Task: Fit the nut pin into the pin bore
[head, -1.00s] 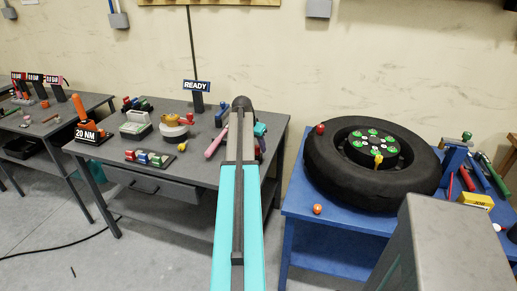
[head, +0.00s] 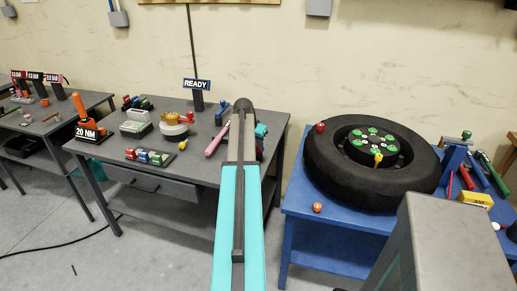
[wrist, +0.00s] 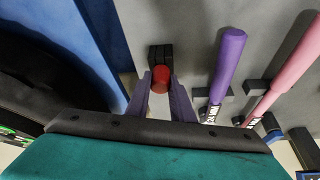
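In the wrist view my gripper (wrist: 161,80) points at a grey bench top, with its two purplish fingers on either side of a small red cylinder (wrist: 161,77). The cylinder stands in front of a dark block (wrist: 160,54). It may be the nut pin, but I cannot be sure. Whether the fingers touch it is too small to tell. In the head view my arm hides the gripper at the right end of the middle bench. I cannot make out the pin bore. A wheel hub (head: 372,144) with green-ringed spots and a yellow piece (head: 378,159) is at the right.
Purple (wrist: 228,62) and pink (wrist: 287,70) handles lie right of the gripper. The black tyre (head: 322,170) lies on a blue table (head: 345,222), with a red knob (head: 320,128) and an orange ball (head: 317,207) beside it. A READY sign (head: 196,84) stands on the grey bench (head: 190,175).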

